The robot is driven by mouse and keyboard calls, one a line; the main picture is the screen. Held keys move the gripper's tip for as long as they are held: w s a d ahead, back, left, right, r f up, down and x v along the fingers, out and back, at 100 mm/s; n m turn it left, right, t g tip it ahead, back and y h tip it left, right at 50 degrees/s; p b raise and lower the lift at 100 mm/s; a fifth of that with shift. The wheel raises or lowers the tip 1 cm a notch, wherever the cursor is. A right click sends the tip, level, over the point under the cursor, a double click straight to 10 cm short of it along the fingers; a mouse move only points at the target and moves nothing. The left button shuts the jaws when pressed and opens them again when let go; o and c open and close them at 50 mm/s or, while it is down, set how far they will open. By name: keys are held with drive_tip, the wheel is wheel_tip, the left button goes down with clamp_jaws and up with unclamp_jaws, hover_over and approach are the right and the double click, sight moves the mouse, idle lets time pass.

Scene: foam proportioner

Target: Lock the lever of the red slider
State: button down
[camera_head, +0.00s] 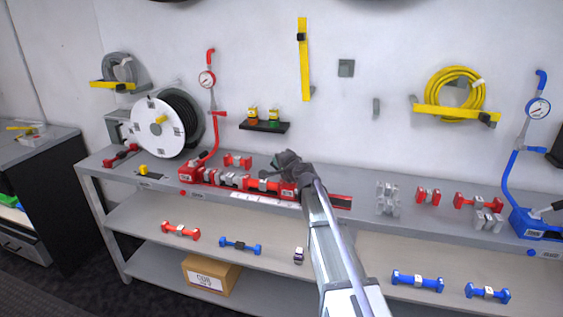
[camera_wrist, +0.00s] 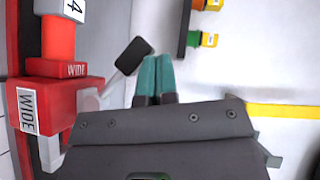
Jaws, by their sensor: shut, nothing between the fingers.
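The red slider (camera_wrist: 55,105), a block marked WIDE, fills the left of the wrist view. In the head view, red parts of this assembly (camera_head: 262,185) show on the bench beside my gripper, and my arm covers part of them. A lever with a black paddle end (camera_wrist: 133,56) and a thin grey stem slants up and right from the slider in the wrist view. My gripper (camera_wrist: 155,68) has its two teal fingers together and empty, just right of the paddle; I cannot tell whether they touch. In the head view my gripper (camera_head: 280,163) is over the bench, its fingers unclear.
A red gauge stand (camera_head: 207,80) and a hose reel (camera_head: 170,125) stand to the left. A small black shelf (camera_head: 263,127) with bottles is on the wall behind. Grey brackets (camera_head: 388,197) and red couplings (camera_head: 428,196) stand to the right.

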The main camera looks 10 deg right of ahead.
drive_tip(key=shift+w+a+f, duration=0.1)
drive_tip(key=shift+w+a, duration=0.05)
drive_tip(key=shift+a, duration=0.15)
idle(0.4)
drive_tip(key=s+d+r+p, duration=0.2)
drive_tip(key=s+r+p, duration=0.7)
drive_tip(key=shift+s, duration=0.2)
